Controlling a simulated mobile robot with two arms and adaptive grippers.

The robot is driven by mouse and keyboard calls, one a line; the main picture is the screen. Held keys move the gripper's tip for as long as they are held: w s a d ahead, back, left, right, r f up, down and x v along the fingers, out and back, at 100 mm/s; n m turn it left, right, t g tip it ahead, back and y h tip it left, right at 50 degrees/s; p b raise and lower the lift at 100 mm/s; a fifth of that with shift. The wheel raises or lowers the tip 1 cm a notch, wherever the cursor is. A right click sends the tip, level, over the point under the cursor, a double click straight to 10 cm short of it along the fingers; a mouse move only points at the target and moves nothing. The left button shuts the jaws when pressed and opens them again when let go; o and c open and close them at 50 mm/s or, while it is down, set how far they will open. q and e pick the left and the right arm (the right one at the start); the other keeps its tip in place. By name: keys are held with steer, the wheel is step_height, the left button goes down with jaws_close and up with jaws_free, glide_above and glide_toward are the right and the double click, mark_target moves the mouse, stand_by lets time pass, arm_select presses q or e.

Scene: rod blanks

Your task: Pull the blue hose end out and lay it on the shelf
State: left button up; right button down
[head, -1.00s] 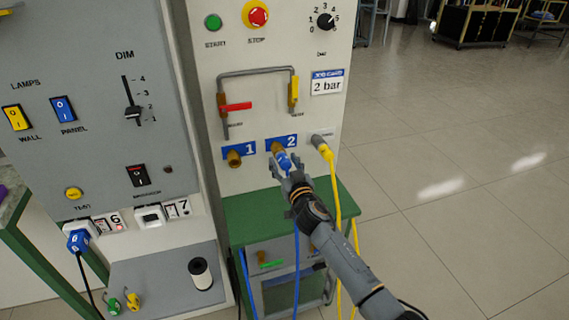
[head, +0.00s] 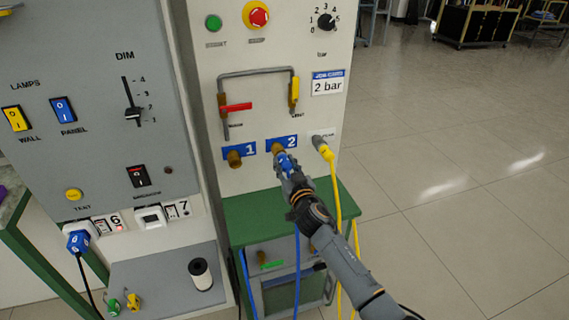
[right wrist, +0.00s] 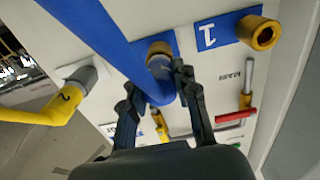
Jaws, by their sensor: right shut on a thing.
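The blue hose end (head: 288,166) is held by my right gripper (head: 284,160), just in front of the brass port 2 (head: 277,148) on the cream panel. In the right wrist view, the fingers (right wrist: 160,86) are shut around the blue hose end (right wrist: 158,92), and its tip is close against the brass port 2 (right wrist: 158,48). I cannot tell whether the tip is still inside the port. The blue hose (head: 297,268) hangs down past the green shelf (head: 237,208), whose top is bare. My left gripper is not in view.
Brass port 1 (head: 234,158) is empty, left of port 2. A yellow hose (head: 335,190) is plugged in on the right and hangs beside the shelf. A red lever (head: 236,107) and a yellow lever (head: 294,90) sit on the pipe above.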

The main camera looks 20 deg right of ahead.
steer(key=shift+s, duration=0.7)
steer(key=shift+s+p, duration=0.2)
steer(key=shift+p, duration=0.1)
steer(key=shift+s, duration=0.35)
steer(key=shift+s+p, duration=0.45)
steer(key=shift+s, duration=0.55)
steer(key=shift+s, duration=0.2)
steer(key=s+p, duration=0.1)
steer(key=s, duration=0.4)
steer(key=shift+s+d+p, duration=0.15)
steer(key=shift+s+p, duration=0.2)
steer(key=shift+s, duration=0.05)
